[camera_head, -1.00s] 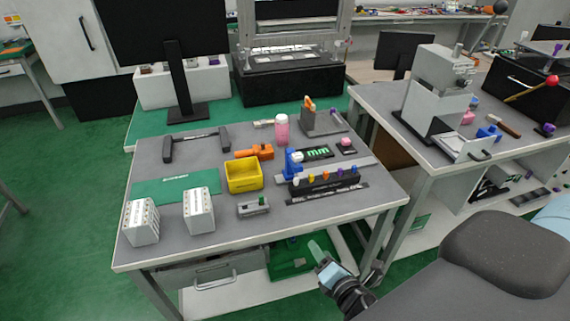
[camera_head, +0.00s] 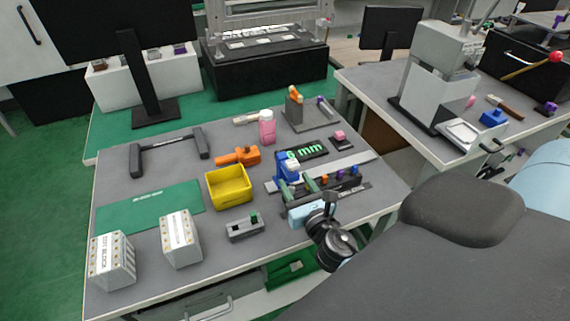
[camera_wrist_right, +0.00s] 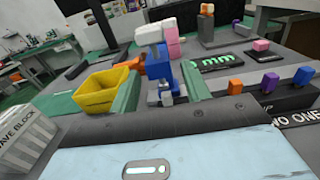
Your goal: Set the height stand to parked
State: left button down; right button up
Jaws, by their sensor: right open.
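No part is clearly labelled as the height stand. A blue upright piece with a white top (camera_head: 287,165) stands on a grey strip beside a green-lettered "mm" plate (camera_head: 303,152). My right gripper (camera_head: 296,185) is open at the table's front right, its two green fingers pointing at the blue piece. In the right wrist view the blue piece (camera_wrist_right: 158,66) appears between the fingers of the gripper (camera_wrist_right: 161,82); I cannot tell whether they touch it. A grey upright with an orange top (camera_head: 295,108) stands farther back on a grey base. My left gripper is not in view.
A black rack with coloured knobs (camera_head: 345,180) lies right of the fingers. A yellow bin (camera_head: 229,186) and a grey block with a green knob (camera_head: 245,228) are to the left. A pink bottle (camera_head: 267,128) stands behind.

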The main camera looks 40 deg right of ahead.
aim_at(283, 170)
jog(key=x, duration=0.7)
grip_shut()
dwell(0.3)
